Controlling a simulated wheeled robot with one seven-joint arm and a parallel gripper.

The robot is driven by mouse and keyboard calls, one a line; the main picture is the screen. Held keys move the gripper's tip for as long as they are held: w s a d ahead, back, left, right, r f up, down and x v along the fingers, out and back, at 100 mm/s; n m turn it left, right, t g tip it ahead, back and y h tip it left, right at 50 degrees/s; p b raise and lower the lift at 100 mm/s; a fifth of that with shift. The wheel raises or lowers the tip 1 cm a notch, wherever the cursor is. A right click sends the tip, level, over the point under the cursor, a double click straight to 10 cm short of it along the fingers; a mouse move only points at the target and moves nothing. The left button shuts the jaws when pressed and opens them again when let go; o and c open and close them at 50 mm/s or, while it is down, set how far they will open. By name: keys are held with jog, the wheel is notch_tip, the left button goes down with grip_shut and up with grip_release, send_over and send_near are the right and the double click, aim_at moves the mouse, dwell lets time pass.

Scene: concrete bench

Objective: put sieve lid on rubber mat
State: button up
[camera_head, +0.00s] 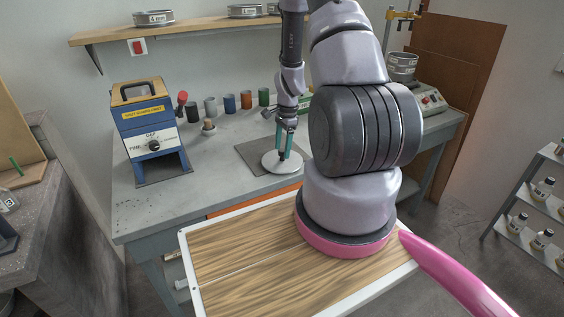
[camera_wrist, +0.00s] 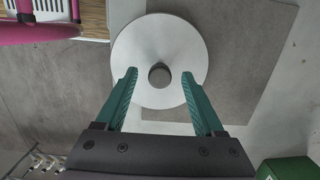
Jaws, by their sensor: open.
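The sieve lid (camera_head: 283,163) is a pale round metal disc with a dark central knob, and it also shows in the wrist view (camera_wrist: 135,50). It lies partly over the front edge of the dark grey rubber mat (camera_head: 252,152), whose bare part also shows in the wrist view (camera_wrist: 250,40). My gripper (camera_head: 284,155) is over the lid. In the wrist view its green fingers (camera_wrist: 159,78) stand apart on either side of the knob. I cannot tell whether the fingertips touch the lid. My arm hides part of the bench to the right.
A blue machine (camera_head: 148,130) stands on the bench at left. Several coloured cups (camera_head: 229,103) line the back, with a small wooden-based item (camera_head: 208,127) before them. A green box (camera_wrist: 288,167) is at the wrist view's lower right. Bare bench (camera_head: 215,180) lies left of the lid.

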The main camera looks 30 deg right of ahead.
jog(key=shift+a+f, duration=0.1)
jog(key=shift+f, duration=0.8)
grip_shut()
jog(key=shift+r, duration=0.15)
